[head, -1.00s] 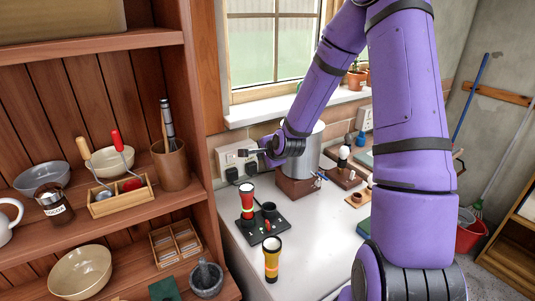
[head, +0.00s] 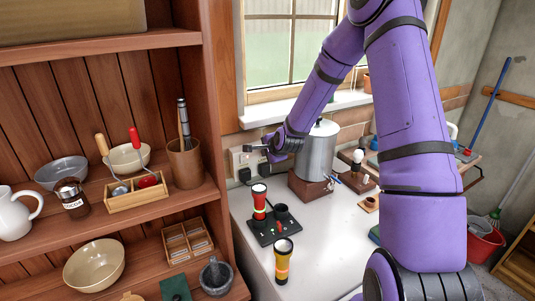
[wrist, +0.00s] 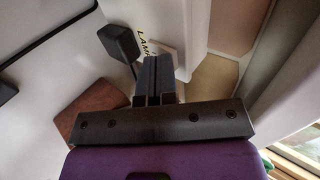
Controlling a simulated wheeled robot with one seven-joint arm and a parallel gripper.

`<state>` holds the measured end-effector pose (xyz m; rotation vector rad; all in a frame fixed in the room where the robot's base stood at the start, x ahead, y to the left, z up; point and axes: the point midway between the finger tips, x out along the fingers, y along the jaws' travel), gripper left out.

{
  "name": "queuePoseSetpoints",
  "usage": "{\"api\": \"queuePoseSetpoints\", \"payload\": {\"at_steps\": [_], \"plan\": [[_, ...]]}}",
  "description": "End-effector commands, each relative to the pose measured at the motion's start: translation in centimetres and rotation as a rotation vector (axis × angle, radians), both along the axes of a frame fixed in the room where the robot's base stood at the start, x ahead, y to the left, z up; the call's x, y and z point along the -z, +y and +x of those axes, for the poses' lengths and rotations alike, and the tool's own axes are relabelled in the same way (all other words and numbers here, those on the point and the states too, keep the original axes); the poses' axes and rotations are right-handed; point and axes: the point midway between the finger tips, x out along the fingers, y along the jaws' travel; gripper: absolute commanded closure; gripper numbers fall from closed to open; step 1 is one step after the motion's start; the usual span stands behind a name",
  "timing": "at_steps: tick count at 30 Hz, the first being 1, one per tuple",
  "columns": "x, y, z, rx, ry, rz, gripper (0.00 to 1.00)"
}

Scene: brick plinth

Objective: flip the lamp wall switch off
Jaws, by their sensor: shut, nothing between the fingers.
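A white wall plate (head: 237,160) sits on the brick wall left of the steel pot, with a black plug (head: 245,176) in its lower part. My gripper (head: 248,148) is at the plate's upper part and hides some of it. The black plug (wrist: 118,42) is left of the fingertips. I cannot tell the switch's position, or whether the fingers touch it.
A steel pot (head: 318,152) on a brown base stands right of my gripper. A red torch (head: 259,202) in a black stand (head: 272,232) and a yellow torch (head: 282,262) are on the white counter (head: 325,235). A wooden shelf (head: 212,110) rises close on the left.

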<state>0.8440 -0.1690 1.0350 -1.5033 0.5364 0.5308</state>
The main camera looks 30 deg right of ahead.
Motion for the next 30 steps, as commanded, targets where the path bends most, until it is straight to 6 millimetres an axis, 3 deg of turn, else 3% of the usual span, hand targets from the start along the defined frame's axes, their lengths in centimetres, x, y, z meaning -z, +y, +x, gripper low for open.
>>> {"api": "queuePoseSetpoints", "payload": {"at_steps": [30], "plan": [[-1.7,0.0,0.4,0.0,0.0,0.0,1.0]]}}
